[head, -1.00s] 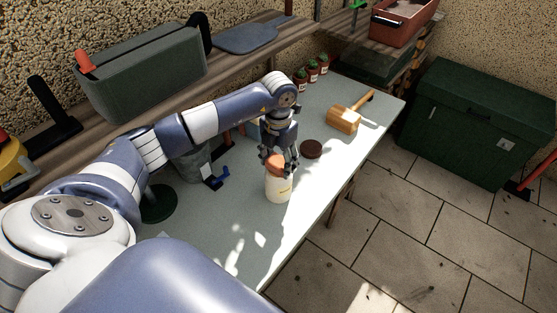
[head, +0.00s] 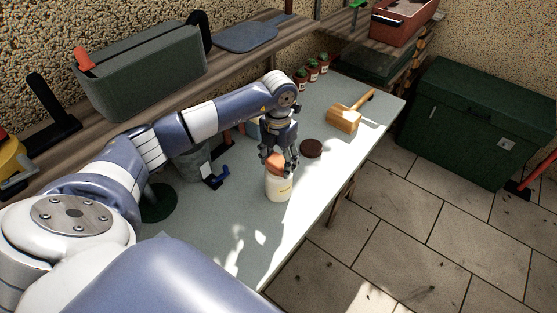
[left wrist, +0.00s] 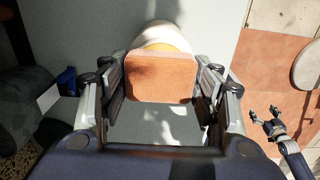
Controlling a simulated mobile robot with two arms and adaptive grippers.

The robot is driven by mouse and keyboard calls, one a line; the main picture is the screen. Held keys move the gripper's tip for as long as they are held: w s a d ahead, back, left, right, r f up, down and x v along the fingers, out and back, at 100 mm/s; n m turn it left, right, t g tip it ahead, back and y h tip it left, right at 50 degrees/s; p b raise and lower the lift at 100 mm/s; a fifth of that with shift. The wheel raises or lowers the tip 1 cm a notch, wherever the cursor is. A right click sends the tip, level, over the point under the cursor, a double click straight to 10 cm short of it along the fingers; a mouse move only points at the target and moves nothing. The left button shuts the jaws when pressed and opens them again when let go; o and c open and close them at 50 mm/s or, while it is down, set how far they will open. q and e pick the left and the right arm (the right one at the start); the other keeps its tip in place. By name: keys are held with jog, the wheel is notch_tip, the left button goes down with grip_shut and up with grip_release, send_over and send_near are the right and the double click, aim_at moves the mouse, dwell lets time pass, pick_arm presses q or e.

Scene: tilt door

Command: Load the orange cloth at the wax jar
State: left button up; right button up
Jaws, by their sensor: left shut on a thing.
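My left gripper (head: 277,163) is shut on the orange cloth (left wrist: 160,77), a block-like pad between its fingers in the left wrist view. The cloth (head: 274,158) is at the mouth of the wax jar in the head view. The wax jar (head: 278,188) is cream-white and stands upright on the bench; its pale rim and yellowish inside (left wrist: 163,36) show just behind the cloth in the left wrist view. I cannot tell whether cloth and wax touch. My right gripper (left wrist: 266,121) hangs off to the right, apparently open and empty.
A dark brown round lid (head: 311,148) lies on the bench (head: 245,215) beyond the jar. A wooden mallet (head: 343,119) and small potted cacti (head: 311,72) are farther back. A blue-handled tool (head: 217,178) is left of the jar. The bench's right edge is close.

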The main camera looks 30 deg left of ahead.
aim_at(279, 160)
pick_arm(q)
jog(key=shift+f, duration=0.1)
dwell(0.4)
notch_tip(279, 160, up, 2)
jog(key=shift+r+p, duration=0.1)
jog(key=shift+p, duration=0.6)
jog(key=shift+r+p, duration=1.5)
jog(key=shift+r, duration=1)
